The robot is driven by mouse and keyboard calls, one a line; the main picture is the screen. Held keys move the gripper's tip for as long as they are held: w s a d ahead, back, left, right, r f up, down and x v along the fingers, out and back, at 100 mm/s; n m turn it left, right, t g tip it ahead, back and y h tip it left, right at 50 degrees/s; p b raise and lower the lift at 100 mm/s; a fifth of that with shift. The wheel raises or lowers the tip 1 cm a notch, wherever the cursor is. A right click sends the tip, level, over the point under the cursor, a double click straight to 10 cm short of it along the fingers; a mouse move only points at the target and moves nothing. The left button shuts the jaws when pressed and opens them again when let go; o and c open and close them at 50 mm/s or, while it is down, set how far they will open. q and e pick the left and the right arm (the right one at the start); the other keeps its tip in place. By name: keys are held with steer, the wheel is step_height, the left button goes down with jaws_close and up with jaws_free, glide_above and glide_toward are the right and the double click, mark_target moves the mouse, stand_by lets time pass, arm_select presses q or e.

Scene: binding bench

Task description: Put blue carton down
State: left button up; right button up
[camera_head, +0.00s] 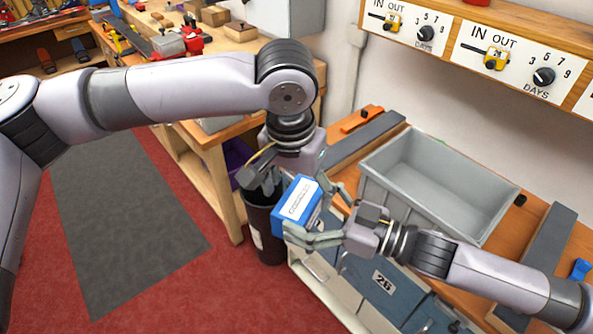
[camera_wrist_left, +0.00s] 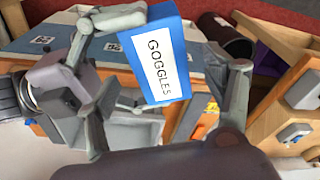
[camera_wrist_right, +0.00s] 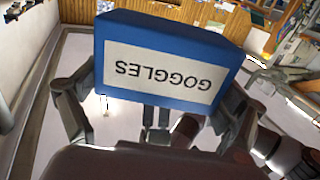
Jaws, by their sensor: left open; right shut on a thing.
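The blue carton (camera_head: 290,222) has a white label that reads GOGGLES in the left wrist view (camera_wrist_left: 178,88) and upside down in the right wrist view (camera_wrist_right: 228,58). My right gripper (camera_head: 312,216) is shut on the carton, with a finger on either side. The carton is held tilted in the air in front of the bench's drawers. My left gripper (camera_head: 268,188) is open, just above and behind the carton in the head view. In the left wrist view the carton shows between its spread fingers; I cannot tell whether they touch it.
An empty grey tub (camera_head: 430,182) stands on the wooden bench to the right. A dark waste bin (camera_head: 264,228) stands on the floor just behind the carton. Drawers (camera_head: 385,283) lie below the bench top. A grey floor mat (camera_head: 120,215) is clear at left.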

mark_target(299, 199)
arm_select(q)
steer(key=f, duration=0.5)
steer(key=shift+w+d+f, duration=0.25)
steer(key=shift+w+f, duration=0.1)
steer(key=shift+w, duration=0.05)
steer(key=c, duration=1.2)
steer(key=shift+c, duration=0.6)
arm_select(e)
steer(key=o, duration=1)
steer(key=shift+c, duration=0.2)
steer(key=shift+d, duration=0.1)
